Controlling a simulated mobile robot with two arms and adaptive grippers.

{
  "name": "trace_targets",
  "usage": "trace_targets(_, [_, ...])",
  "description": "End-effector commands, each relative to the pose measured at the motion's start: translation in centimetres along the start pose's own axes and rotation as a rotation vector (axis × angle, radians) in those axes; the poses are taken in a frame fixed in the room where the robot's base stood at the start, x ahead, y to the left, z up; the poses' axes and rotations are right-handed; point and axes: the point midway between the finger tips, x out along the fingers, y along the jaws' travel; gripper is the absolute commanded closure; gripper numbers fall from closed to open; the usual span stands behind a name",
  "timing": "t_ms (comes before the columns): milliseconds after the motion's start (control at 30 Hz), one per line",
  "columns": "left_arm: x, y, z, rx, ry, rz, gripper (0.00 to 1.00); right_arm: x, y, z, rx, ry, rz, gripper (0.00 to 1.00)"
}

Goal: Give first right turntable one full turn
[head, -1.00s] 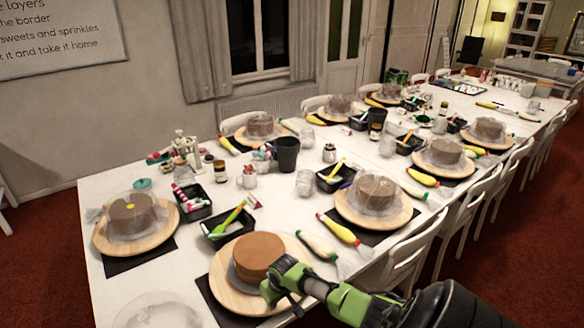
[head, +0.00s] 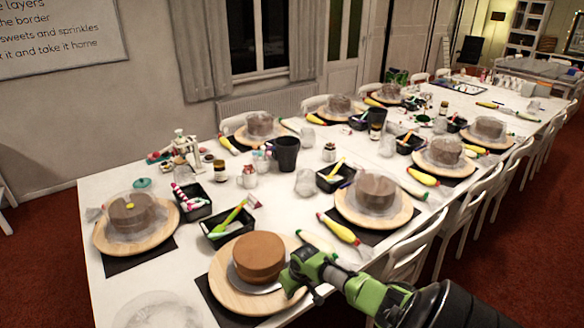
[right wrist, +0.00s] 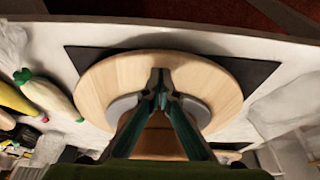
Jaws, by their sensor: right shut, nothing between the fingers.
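The first right turntable (head: 228,287) is a round wooden board at the near end of the table. It bears a bare brown cake (head: 259,254) on a grey disc. My right gripper (head: 288,289) is at the right edge of this board, beside the cake. In the right wrist view the fingers are shut and empty, with their tips (right wrist: 161,76) over the wooden board (right wrist: 100,82). I cannot tell whether they touch it. The cake shows partly between the fingers. My left gripper is not in view.
A black mat (head: 207,292) lies under the board. Piping bags, one yellow (head: 340,229), lie to the right. A black tray with a green spatula (head: 229,219) stands behind. Another turntable (head: 112,245) with a wrapped cake is at the left. White chairs (head: 408,248) line the right edge.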

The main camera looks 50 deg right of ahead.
Motion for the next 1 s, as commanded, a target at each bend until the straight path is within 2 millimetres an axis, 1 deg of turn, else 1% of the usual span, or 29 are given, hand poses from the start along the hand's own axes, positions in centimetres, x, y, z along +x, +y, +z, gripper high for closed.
trace_targets(33, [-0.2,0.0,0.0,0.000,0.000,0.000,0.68,-0.8,0.1,-0.3,-0.002,0.003,0.001,1.00])
trace_targets(100, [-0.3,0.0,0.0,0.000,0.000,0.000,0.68,-1.4,0.1,-0.5,-0.002,0.002,0.002,1.00])
trace_targets(200, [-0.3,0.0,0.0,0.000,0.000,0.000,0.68,-1.9,0.1,-0.6,-0.001,0.000,0.002,1.00])
trace_targets(500, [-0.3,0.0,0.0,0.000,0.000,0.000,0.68,-2.0,-0.2,-0.6,-0.001,0.000,0.000,1.00])
trace_targets(567, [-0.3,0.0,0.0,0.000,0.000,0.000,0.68,-2.0,-1.0,-0.7,-0.003,0.001,-0.002,1.00])
trace_targets(833, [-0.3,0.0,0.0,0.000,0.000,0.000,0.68,-1.8,-7.5,-1.3,-0.003,0.001,-0.004,1.00])
trace_targets(900, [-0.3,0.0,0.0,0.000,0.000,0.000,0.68,-1.8,-8.7,-1.5,-0.002,0.001,-0.003,1.00])
trace_targets(1000, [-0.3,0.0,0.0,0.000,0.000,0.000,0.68,-1.7,-9.7,-1.6,-0.001,0.001,0.000,1.00])
